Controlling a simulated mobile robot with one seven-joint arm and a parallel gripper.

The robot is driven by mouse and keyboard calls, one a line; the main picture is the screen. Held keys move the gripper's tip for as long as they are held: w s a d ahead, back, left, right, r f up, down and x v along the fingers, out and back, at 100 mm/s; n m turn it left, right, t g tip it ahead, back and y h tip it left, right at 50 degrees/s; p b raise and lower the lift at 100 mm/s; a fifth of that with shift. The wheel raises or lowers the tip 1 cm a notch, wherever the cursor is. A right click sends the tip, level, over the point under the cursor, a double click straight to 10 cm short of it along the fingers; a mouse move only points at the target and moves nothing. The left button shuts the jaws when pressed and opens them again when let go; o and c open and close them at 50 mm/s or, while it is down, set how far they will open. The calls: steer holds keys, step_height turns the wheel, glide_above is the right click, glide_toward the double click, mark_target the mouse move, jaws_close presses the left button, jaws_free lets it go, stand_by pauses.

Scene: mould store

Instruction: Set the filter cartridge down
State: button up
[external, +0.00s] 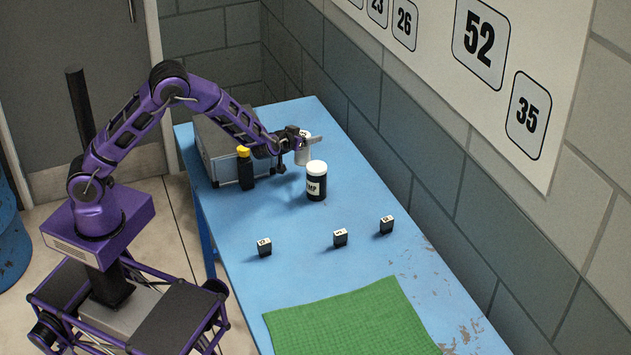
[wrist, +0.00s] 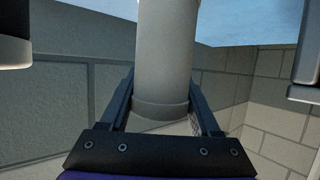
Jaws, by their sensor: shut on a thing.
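The filter cartridge (external: 303,155) is a plain pale cylinder near the far end of the blue table. In the wrist view it is a light grey cylinder (wrist: 165,55) with a slightly wider band at one end. My gripper (external: 294,142) is shut on it, with one dark finger on each side; the hold also shows in the wrist view (wrist: 163,85). The cartridge looks upright and its lower end is close to the tabletop. I cannot tell whether it touches the table. The gripper partly covers it in the external view.
A dark jar with a white lid (external: 316,184) stands just in front of the cartridge. A black bottle with yellow cap (external: 246,172) and a grey case (external: 218,165) are left. Small dark labelled blocks (external: 340,238) and a green mat (external: 350,318) lie nearer on the blue table (external: 215,225).

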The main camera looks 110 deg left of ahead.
mark_target(308, 148)
steer(key=shift+f+b, duration=0.4)
steer(key=shift+f, duration=1.6)
steer(key=shift+f, duration=0.1)
steer(key=o, duration=1.4)
steer(key=shift+o, duration=0.2)
steer(key=shift+r, duration=0.2)
steer(key=p+v, duration=0.1)
steer(key=v, duration=1.1)
steer(key=shift+f, duration=0.15)
